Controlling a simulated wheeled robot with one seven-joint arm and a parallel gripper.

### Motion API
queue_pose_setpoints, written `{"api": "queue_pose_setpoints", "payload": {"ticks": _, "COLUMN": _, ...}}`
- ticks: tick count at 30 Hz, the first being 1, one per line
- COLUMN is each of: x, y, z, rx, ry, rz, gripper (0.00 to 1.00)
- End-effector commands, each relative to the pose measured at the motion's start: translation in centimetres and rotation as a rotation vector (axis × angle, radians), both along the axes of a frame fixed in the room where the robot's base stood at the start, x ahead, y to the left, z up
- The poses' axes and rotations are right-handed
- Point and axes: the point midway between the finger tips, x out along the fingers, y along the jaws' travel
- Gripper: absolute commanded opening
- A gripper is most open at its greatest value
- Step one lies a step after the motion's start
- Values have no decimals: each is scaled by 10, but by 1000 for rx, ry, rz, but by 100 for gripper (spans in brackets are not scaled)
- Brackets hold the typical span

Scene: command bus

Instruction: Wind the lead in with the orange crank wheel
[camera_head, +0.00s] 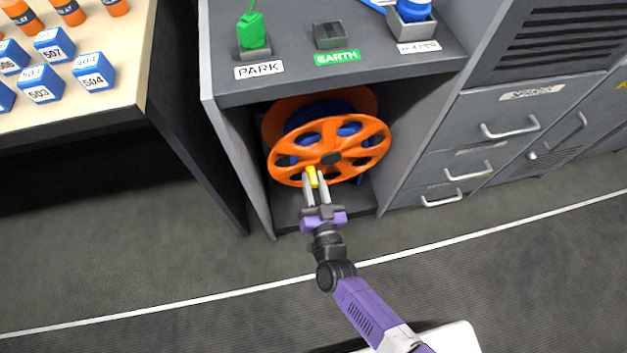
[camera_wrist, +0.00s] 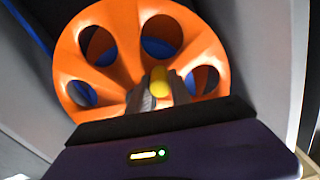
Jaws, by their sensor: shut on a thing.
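The orange crank wheel (camera_head: 345,132) stands in the open bay under the grey counter, with round holes around a dark hub. A yellow crank handle (camera_head: 312,176) sticks out near its lower left rim. My gripper (camera_head: 314,184) is shut on this handle. In the wrist view the orange wheel (camera_wrist: 125,20) fills the middle, and the yellow handle (camera_wrist: 159,80) shows between the fingers of my gripper (camera_wrist: 158,92). Blue lead (camera_head: 318,112) shows behind the wheel and through its holes.
The counter (camera_head: 290,84) above carries a green plug (camera_head: 252,30) at PARK, an empty EARTH socket (camera_head: 330,36) and a blue plug (camera_head: 413,10) at the right. Bay walls stand close on both sides. Grey drawers (camera_head: 470,165) with handles are at right, a table (camera_head: 115,25) at left.

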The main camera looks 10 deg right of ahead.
Motion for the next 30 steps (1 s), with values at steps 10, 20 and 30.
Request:
{"api": "queue_pose_setpoints", "payload": {"ticks": 10, "x": -1, "y": 0, "z": -1, "rx": 0, "ry": 1, "rz": 0, "gripper": 0}}
{"api": "queue_pose_setpoints", "payload": {"ticks": 20, "x": -1, "y": 1, "z": 3, "rx": 50, "ry": 1, "rz": 0, "gripper": 0}}
{"api": "queue_pose_setpoints", "payload": {"ticks": 30, "x": -1, "y": 6, "z": 18, "rx": 290, "ry": 1, "rz": -1, "gripper": 0}}
